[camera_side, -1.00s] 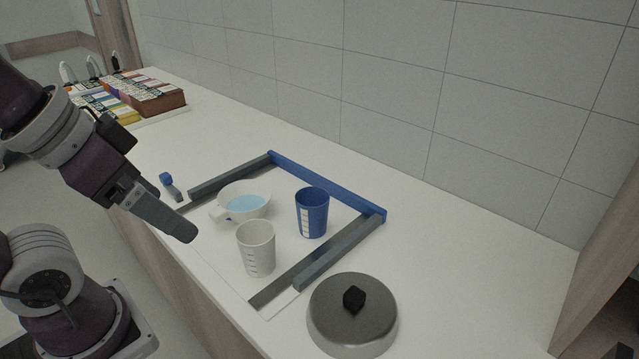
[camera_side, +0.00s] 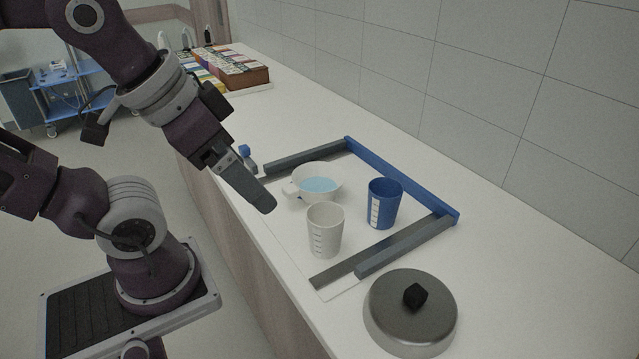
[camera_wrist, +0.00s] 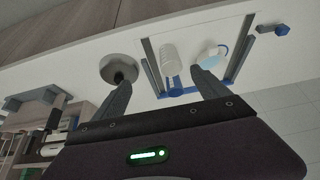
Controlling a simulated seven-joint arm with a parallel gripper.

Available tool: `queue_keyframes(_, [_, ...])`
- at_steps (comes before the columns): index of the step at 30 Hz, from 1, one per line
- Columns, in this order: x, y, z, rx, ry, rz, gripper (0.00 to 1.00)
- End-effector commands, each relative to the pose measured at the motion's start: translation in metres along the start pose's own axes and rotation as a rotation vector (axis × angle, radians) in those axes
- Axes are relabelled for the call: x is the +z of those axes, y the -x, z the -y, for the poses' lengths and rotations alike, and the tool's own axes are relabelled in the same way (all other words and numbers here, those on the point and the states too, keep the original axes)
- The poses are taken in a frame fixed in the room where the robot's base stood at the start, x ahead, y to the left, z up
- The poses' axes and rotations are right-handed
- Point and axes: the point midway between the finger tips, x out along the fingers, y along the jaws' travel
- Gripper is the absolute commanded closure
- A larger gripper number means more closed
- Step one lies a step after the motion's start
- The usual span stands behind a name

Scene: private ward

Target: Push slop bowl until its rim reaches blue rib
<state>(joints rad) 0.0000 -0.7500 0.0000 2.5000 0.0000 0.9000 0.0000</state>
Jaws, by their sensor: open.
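The slop bowl (camera_side: 332,196) is white, holds pale blue liquid and has a handle-like part toward the front left. It stands upright inside a three-sided frame, and also shows in the wrist view (camera_wrist: 208,58). The blue rib (camera_side: 405,182) is the frame's far side, along the wall. A gap of bare white surface lies between bowl rim and rib. My gripper (camera_side: 264,200) is above the counter's front edge, left of the bowl and apart from it. In the wrist view its two fingers are spread with nothing between them.
A white graduated cup (camera_side: 325,232) stands in front of the bowl, and a blue cup (camera_side: 385,205) to its right. Grey bars (camera_side: 300,158) (camera_side: 400,246) flank the frame. A grey lid (camera_side: 412,312) lies front right. A small blue-topped item (camera_side: 246,157) is at the left.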

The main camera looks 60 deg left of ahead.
Motion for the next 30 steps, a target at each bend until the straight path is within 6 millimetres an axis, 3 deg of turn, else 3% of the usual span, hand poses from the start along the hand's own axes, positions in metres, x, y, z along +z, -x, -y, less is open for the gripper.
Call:
queue_keyframes(4, [0.0,0.0,0.0,0.0,0.0,0.0,0.17])
queue_keyframes(8, [-0.012,-0.01,0.012,-0.035,-0.001,0.057,0.43])
queue_keyframes(12, [-0.042,-0.05,0.069,-0.088,-0.019,0.255,0.7])
queue_keyframes(17, [-0.042,-0.096,0.144,-0.039,-0.029,0.433,1.0])
queue_keyframes(21, [-0.031,-0.115,0.174,0.005,-0.034,0.489,1.0])
queue_keyframes(26, [-0.023,-0.13,0.177,0.013,-0.04,0.496,1.0])
queue_keyframes(30, [-0.008,-0.156,0.176,0.015,-0.039,0.497,1.0])
